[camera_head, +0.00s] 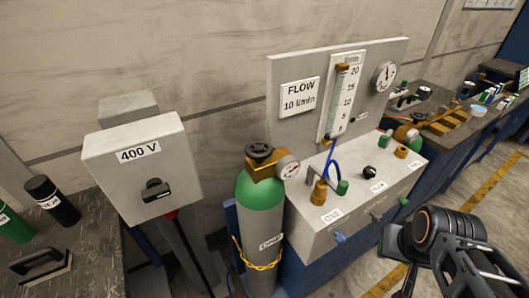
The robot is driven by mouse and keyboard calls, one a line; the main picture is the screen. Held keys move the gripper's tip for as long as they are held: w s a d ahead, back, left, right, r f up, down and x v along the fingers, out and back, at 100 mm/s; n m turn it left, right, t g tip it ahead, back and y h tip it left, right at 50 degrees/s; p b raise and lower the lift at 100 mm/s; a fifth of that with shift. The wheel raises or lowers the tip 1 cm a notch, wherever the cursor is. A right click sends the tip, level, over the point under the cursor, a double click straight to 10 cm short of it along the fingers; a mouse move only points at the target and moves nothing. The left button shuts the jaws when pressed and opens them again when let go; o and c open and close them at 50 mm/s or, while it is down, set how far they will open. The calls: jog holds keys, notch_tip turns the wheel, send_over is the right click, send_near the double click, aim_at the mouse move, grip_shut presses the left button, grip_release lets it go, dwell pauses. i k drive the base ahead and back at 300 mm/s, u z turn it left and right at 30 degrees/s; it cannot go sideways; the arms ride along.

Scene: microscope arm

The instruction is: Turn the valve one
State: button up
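A green-topped gas cylinder (258,225) stands upright in the middle, with a black handwheel (259,152) on top of a brass fitting. A round gauge (287,166) sits beside the handwheel. The cylinder's small label is hard to read.
A grey 400 V switch box (143,165) on a post stands left of the cylinder. A dark bench (92,255) with bottles is at far left. A cluttered bench (436,92) runs back at right. Floor is open around my arm. A yellow chain (258,266) circles the cylinder.

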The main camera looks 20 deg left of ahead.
aim_at(259, 153)
jog(key=k, duration=0.35)
jog(key=u, duration=0.85)
